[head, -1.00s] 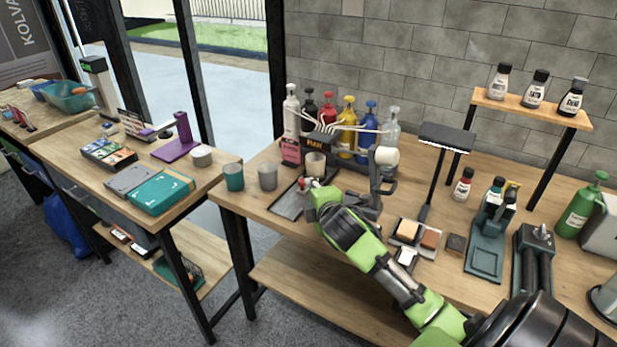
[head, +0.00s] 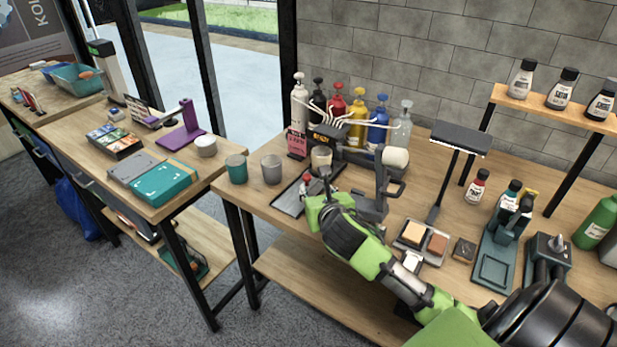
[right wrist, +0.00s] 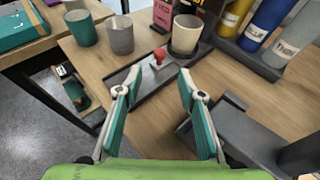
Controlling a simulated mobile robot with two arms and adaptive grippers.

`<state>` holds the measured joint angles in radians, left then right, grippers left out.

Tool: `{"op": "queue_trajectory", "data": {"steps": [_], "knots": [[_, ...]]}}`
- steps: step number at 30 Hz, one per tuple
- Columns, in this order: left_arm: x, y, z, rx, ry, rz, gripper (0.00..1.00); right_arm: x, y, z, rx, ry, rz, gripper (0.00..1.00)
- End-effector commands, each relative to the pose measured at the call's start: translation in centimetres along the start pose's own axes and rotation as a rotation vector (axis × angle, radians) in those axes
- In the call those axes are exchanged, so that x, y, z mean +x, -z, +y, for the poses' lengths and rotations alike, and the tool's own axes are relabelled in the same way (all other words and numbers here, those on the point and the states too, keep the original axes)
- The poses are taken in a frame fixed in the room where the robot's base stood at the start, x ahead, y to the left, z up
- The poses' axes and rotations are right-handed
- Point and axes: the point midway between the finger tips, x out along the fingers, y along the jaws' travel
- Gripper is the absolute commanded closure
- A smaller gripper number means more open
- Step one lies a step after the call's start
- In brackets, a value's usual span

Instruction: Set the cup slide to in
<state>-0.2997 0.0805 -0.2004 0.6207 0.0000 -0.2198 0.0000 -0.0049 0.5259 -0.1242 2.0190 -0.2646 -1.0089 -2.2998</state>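The cup slide (head: 288,203) is a dark flat tray on the workbench in front of the pump-bottle dispenser. It also shows in the right wrist view (right wrist: 146,85), with a small red knob (right wrist: 159,56) standing on it. A beige cup (right wrist: 186,34) stands behind and right of the knob, at the dispenser end; the head view shows it too (head: 321,157). My right gripper (right wrist: 158,80) is open and empty. Its two teal-lined fingers sit on either side of the slide, with the knob just ahead, between and beyond the tips. My left gripper is not in view.
A teal cup (head: 237,169) and a grey cup (head: 271,169) stand left of the slide. Several pump bottles (head: 357,122) stand behind it. A dark grey fixture (head: 382,190) with a cream cylinder (head: 395,157) is close on the right. A gap separates the left table.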

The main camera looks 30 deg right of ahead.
Motion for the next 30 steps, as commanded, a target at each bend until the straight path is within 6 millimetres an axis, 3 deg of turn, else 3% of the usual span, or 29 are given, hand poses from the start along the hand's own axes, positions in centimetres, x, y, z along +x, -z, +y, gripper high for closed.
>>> {"op": "queue_trajectory", "data": {"steps": [9, 18, 30], "knots": [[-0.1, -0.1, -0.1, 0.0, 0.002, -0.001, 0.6, 5.8, -0.1, 0.0, 0.005, 0.002, 0.001, 0.64], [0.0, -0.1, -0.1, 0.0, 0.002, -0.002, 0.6, 10.1, 0.0, 0.0, 0.005, 0.0, 0.001, 0.64], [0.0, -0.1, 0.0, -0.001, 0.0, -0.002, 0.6, 11.6, 0.0, 0.0, 0.004, -0.001, 0.0, 0.64]]}}
